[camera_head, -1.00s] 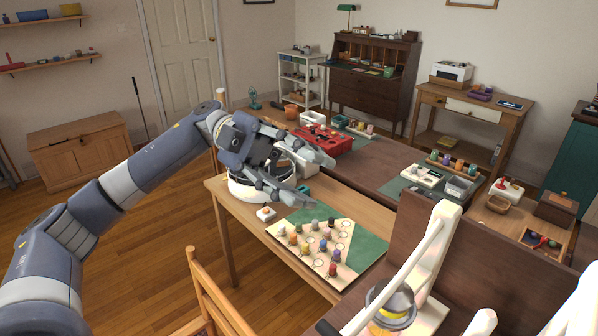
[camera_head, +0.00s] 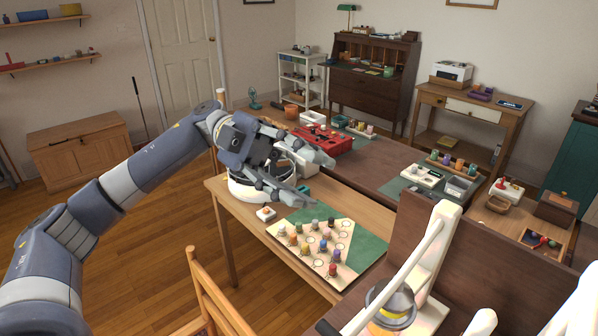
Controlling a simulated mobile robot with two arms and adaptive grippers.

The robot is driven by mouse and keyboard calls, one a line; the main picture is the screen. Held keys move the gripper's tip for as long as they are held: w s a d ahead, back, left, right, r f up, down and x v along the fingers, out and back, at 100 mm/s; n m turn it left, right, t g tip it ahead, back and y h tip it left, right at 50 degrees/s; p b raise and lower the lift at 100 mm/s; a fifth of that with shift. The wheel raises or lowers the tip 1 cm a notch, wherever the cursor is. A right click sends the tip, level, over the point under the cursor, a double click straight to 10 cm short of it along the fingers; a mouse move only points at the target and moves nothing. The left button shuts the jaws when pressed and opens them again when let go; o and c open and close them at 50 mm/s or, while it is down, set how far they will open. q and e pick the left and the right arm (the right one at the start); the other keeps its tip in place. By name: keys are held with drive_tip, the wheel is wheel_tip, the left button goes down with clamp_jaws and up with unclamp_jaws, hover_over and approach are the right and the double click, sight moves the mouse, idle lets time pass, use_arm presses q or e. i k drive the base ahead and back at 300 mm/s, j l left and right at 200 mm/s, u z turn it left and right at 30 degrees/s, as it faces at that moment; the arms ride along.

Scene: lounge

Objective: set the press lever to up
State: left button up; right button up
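My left gripper (camera_head: 318,180) reaches over the near left part of the wooden table. Its two fingers are spread apart and point right, with nothing clearly held between them. A white, round-based device (camera_head: 247,190) stands on the table just below and behind the gripper. The gripper hides much of it. Whether the fingers touch the device cannot be told. My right gripper is not in view.
A board with several coloured pegs (camera_head: 345,252) lies on the table in front of the gripper. A small white block with a knob (camera_head: 266,214) sits left of it. A red box (camera_head: 329,141) is behind the gripper. A wooden chair (camera_head: 212,297) stands at the near edge.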

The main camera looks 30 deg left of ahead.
sight(394, 295)
drive_tip(key=k+l, duration=0.5)
drive_tip(key=k, duration=0.15)
drive_tip(key=k+l, duration=0.5)
drive_tip(key=k, duration=0.2)
